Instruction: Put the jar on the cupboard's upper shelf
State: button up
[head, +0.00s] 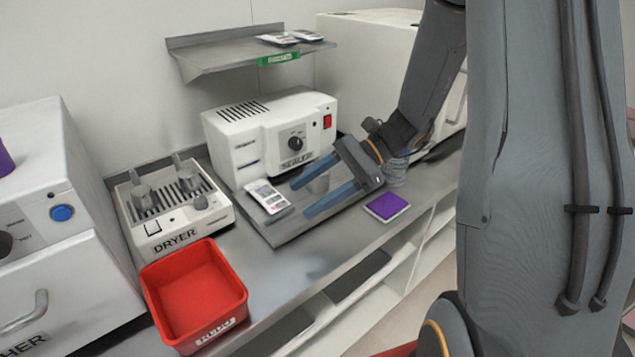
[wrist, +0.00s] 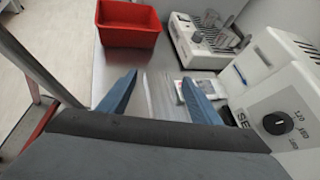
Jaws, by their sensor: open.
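My gripper (head: 303,196) is open over the steel worktop, its two blue fingers pointing left in front of the sealer (head: 275,135). I cannot tell which of these is the jar. No cupboard with an upper shelf can be clearly made out.
A red bin (head: 195,295) and the dryer (head: 175,212) stand to the left. A printed pouch (head: 268,196) lies by the sealer, and a purple pad (head: 387,207) near the front edge. A steel wall shelf (head: 215,60) holds packets. Front worktop is mostly clear.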

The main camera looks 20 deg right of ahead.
aim_at(318, 179)
jog(key=w+d+r+m+t+y, duration=0.1)
jog(key=w+d+m+t, duration=0.1)
jog(key=w, duration=0.1)
jog(key=w+d+r+m+t+y, duration=0.2)
jog(key=w+d, duration=0.1)
jog(key=w, duration=0.1)
jog(key=w+d+r+m+t+y, duration=0.1)
jog(key=w+d+m+t, duration=0.1)
jog(key=w+d+t, duration=0.1)
jog(key=shift+w+d+r+y, duration=0.15)
jog(key=shift+w+y, duration=0.15)
jog(key=shift+w, duration=0.15)
jog(key=f, duration=0.2)
jog(key=f+p, duration=0.1)
jog(key=f, duration=0.4)
jog(key=shift+w+a+f+p, duration=0.2)
jog(key=shift+a+f+p, duration=0.1)
jog(key=shift+a+p, duration=0.1)
jog(key=p+x, duration=0.2)
jog(key=x, duration=0.3)
jog(key=shift+w+a, duration=0.15)
jog(key=shift+a, duration=0.25)
jog(key=shift+w+a, duration=0.2)
jog(key=shift+a, duration=0.2)
jog(key=c, duration=0.9)
jog(key=shift+c, duration=0.3)
jog(key=shift+r, duration=0.1)
